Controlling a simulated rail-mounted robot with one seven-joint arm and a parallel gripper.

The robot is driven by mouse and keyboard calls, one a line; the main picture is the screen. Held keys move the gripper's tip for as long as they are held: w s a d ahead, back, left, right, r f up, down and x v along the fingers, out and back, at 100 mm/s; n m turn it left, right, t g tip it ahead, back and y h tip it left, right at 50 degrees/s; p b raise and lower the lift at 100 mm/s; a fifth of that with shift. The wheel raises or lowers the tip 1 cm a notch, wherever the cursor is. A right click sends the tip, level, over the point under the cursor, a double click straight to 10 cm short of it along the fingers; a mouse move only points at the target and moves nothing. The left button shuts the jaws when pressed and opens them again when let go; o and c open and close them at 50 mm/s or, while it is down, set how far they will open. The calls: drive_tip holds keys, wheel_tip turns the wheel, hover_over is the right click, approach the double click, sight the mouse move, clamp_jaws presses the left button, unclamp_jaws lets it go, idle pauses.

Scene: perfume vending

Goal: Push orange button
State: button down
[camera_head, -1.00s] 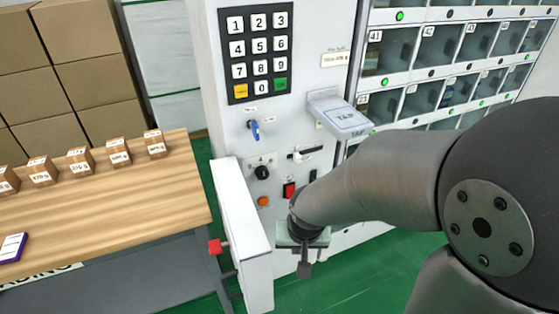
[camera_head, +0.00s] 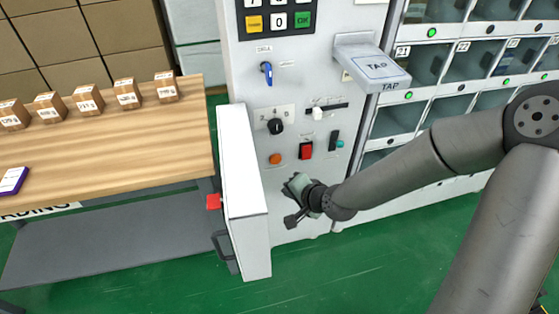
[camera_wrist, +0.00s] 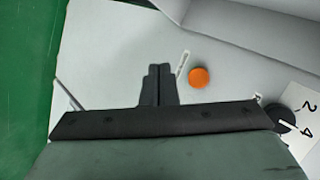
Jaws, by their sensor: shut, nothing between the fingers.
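The orange button (camera_head: 275,159) is a small round button low on the front of the white vending panel (camera_head: 262,200). It sits below a black rotary knob and to the left of a red rocker switch. My gripper (camera_head: 291,187) is below and slightly right of the button in the head view. Its fingers (camera_wrist: 157,70) are together with nothing between them. They appear apart from the button.
Near the button are the black knob (camera_head: 276,126), the red switch (camera_head: 306,150), a slider (camera_head: 318,113) and a blue key (camera_head: 266,72). A white side panel (camera_head: 243,190) stands left of my gripper. A wooden table (camera_head: 110,140) with small boxes is further left.

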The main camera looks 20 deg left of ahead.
drive_tip(key=b, duration=0.2)
approach(274, 164)
drive_tip(key=shift+w+a+f, duration=0.25)
drive_tip(key=shift+a+f, duration=0.2)
drive_tip(key=shift+f, duration=0.3)
drive_tip(key=shift+w+a+f, duration=0.25)
drive_tip(key=shift+a+f, duration=0.25)
drive_tip(key=shift+f, duration=0.2)
drive_tip(key=shift+w+a+f, duration=0.25)
drive_tip(key=shift+a+f, duration=0.2)
drive_tip(key=shift+f, duration=0.3)
drive_tip(key=shift+w, duration=0.15)
drive_tip(key=shift+w+a, duration=0.2)
drive_tip(key=shift+w+a, duration=0.2)
drive_tip(key=shift+w, duration=0.15)
idle(0.9)
idle(0.3)
drive_tip(key=shift+s+d, duration=0.45)
drive_tip(key=shift+s, duration=0.35)
drive_tip(key=shift+s+d+p, duration=0.2)
drive_tip(key=shift+s+d, duration=0.2)
drive_tip(key=shift+s, duration=0.3)
drive_tip(key=shift+s+d+p, duration=0.15)
drive_tip(key=shift+s+d, duration=0.3)
drive_tip(key=shift+s, duration=0.2)
drive_tip(key=shift+s+d+p, duration=0.2)
drive_tip(key=shift+s+d, duration=0.2)
drive_tip(key=shift+s, duration=0.3)
